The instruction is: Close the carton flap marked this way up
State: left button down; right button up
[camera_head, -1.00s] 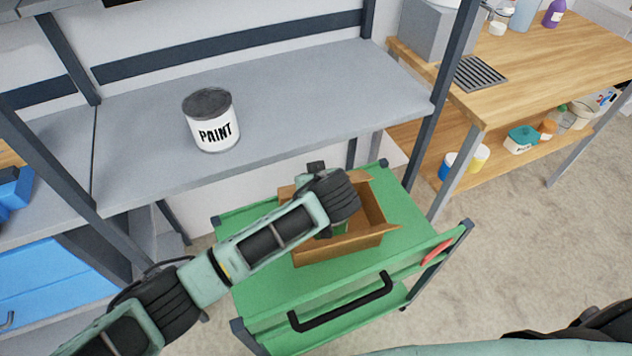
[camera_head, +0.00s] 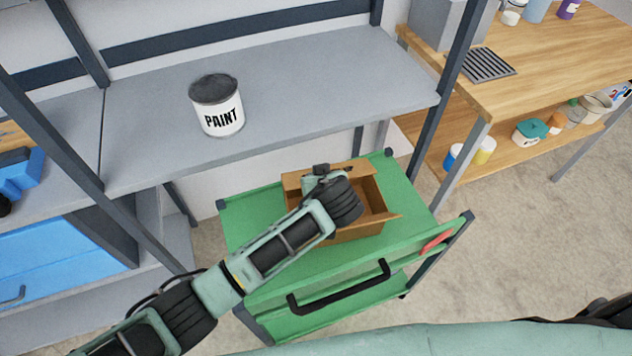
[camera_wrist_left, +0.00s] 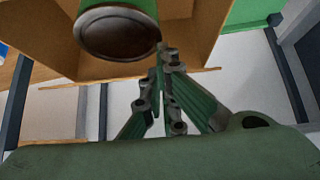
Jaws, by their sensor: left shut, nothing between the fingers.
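The open brown carton (camera_head: 360,231) stands on the green cart. Its far flap (camera_head: 350,168) stands up at the back, and another flap (camera_head: 386,218) sticks out at the front right. No "this way up" marking is readable. My left gripper (camera_wrist_left: 166,62) is shut and empty at the carton's edge in the left wrist view. In the head view my left wrist covers the carton's left part and the fingertips are hidden. A green can-like thing with a dark round end (camera_wrist_left: 116,33) shows inside the carton (camera_wrist_left: 45,40). My right gripper is out of view.
The green cart (camera_head: 262,205) has a black handle (camera_head: 340,288) at its front. A grey shelf (camera_head: 300,95) holding a paint can (camera_head: 217,106) stands behind. A wooden workbench (camera_head: 560,60) is at the right, with open floor before it.

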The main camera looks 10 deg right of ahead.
pick_arm(q)
jog(key=shift+s+f, duration=0.25)
jog(key=shift+f, duration=0.3)
jog(key=shift+s+f, duration=0.25)
jog(key=shift+f, duration=0.3)
dwell(1.9)
